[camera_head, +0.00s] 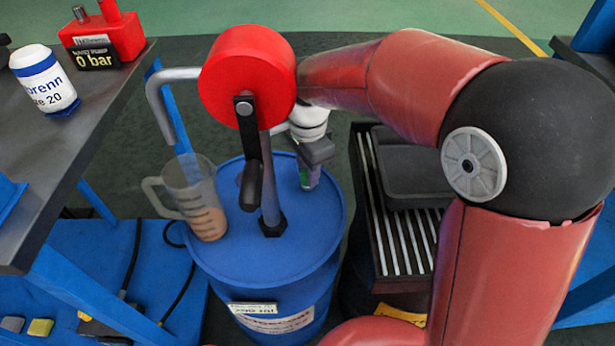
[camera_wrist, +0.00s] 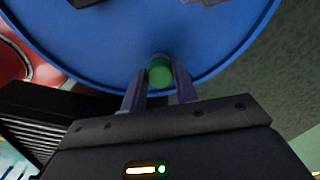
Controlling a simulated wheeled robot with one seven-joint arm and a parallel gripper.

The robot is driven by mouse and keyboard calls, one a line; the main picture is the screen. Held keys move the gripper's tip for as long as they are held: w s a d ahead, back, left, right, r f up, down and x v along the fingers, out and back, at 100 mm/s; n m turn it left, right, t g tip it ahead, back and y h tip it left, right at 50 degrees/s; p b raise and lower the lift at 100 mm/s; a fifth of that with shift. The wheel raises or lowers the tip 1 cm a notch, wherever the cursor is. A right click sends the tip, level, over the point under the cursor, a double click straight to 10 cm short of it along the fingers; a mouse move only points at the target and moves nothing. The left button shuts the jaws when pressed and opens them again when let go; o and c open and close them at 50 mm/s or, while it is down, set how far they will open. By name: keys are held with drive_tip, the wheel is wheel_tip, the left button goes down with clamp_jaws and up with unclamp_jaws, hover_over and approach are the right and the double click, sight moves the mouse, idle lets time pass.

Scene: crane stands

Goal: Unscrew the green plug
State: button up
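The green plug (camera_wrist: 160,71) shows in the wrist view near the rim of the blue drum (camera_wrist: 110,45). My gripper (camera_wrist: 160,80) is at the plug, with one finger on each side of it. The fingers look close to the plug's sides, but I cannot tell whether they touch it. In the head view my gripper (camera_head: 310,172) reaches down to the right part of the drum's lid (camera_head: 320,225). There only a small bit of green shows between the fingers, and most of the plug is hidden.
A red hand pump (camera_head: 250,75) with a black crank handle (camera_head: 251,185) stands in the drum. A clear measuring jug (camera_head: 190,185) with brownish liquid is on the lid's left. A slatted grate (camera_head: 405,240) with a black tray (camera_head: 410,170) lies right of the drum.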

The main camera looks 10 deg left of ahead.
clamp_jaws()
drive_tip(key=shift+r, duration=0.1)
drive_tip(key=shift+r+n+p, duration=0.1)
drive_tip(key=shift+n+p, duration=0.35)
drive_tip(key=shift+n, duration=0.75)
drive_tip(key=n, duration=0.2)
drive_tip(key=shift+n, duration=0.4)
